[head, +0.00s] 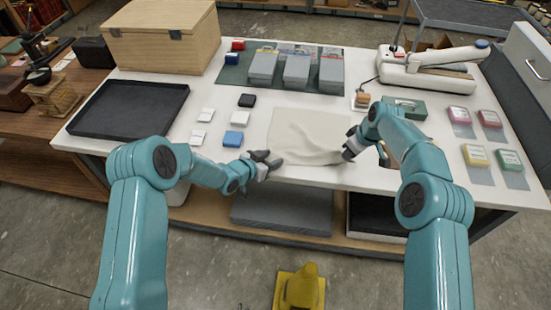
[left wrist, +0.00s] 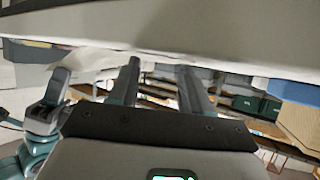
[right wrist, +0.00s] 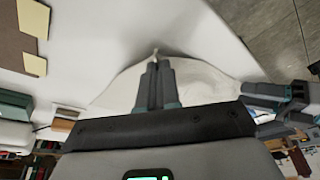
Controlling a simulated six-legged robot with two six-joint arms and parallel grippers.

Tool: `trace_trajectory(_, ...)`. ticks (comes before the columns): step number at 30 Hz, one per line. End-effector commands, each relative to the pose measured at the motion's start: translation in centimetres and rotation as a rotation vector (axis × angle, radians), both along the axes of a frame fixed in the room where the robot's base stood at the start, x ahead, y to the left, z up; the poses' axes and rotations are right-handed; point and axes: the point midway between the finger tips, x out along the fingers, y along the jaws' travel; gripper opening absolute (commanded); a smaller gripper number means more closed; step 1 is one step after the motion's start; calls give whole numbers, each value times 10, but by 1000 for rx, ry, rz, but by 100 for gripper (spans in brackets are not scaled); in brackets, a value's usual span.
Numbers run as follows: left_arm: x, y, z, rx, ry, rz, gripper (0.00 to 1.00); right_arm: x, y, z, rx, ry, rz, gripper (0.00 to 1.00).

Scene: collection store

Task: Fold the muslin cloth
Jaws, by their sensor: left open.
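The cream muslin cloth (head: 300,130) lies on the white table top near its front edge, with ridges running toward its right side. In the right wrist view the cloth (right wrist: 205,82) rises to a small peak at the fingertips. My right gripper (head: 348,153) is shut on the cloth near its front right side; its fingers (right wrist: 156,66) are close together there. My left gripper (head: 272,162) is open at the cloth's front left corner by the table edge. In the left wrist view its fingers (left wrist: 157,65) are apart with nothing visible between them.
The white table (head: 225,167) carries a black tray (head: 130,109), a wooden box (head: 162,40), and small blocks left of the cloth, including a blue one (head: 233,139). Grey boxes (head: 297,68) stand behind. A green case (head: 405,107) and coloured boxes lie right.

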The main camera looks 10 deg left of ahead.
Motion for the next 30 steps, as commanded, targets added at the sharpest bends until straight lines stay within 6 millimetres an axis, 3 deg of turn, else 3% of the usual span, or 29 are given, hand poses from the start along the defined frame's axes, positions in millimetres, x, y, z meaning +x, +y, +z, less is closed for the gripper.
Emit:
trace_trajectory(4,4,-3,-5,2,5,-2,48,0,0,0,0,0,0,0)
trace_trajectory(13,2,-3,-6,2,11,-1,0,0,0,0,0,0,0,0)
trace_trajectory(22,1,-2,-4,3,14,-1,0,0,0,0,-1,-1,0,0)
trace_trajectory(30,3,-2,38,2,7,-1,0,0,0,0,-1,-1,0,0)
